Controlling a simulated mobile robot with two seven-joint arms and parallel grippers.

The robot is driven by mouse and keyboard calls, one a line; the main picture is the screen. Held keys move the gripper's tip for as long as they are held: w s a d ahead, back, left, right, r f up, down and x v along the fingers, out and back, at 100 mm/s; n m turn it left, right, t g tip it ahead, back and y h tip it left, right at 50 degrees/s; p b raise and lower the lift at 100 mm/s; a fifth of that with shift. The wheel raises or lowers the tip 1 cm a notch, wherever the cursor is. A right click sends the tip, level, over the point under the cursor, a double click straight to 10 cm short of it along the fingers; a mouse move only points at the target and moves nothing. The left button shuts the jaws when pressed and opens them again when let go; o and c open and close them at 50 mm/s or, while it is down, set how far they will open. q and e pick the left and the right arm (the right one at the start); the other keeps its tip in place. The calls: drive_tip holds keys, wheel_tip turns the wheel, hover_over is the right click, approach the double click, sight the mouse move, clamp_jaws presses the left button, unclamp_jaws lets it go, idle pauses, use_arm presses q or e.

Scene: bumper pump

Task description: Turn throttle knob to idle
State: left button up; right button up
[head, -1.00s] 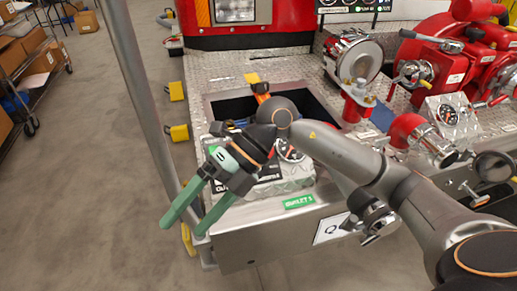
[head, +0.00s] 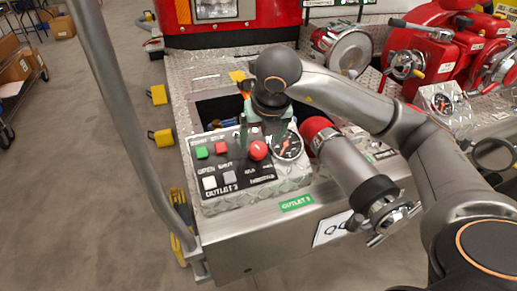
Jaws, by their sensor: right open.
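A round red throttle knob (head: 258,150) sits on the black face of the control panel (head: 287,186), with a white-lettered label below it. My right gripper (head: 259,140) points down over the panel with its green fingers apart, one on each side just behind the knob. I cannot tell whether the fingers touch the knob. The gripper's body hides part of the panel's back edge. My left gripper is not in view.
A round gauge (head: 288,146) stands close to the right of the knob. Green, red, white and grey buttons lie to its left. A grey pole (head: 118,105) rises at the left. A red-ended pipe outlet (head: 345,165) stands right of the panel.

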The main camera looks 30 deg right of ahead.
sight(258, 148)
drive_tip(key=x, duration=0.5)
clamp_jaws()
idle(0.7)
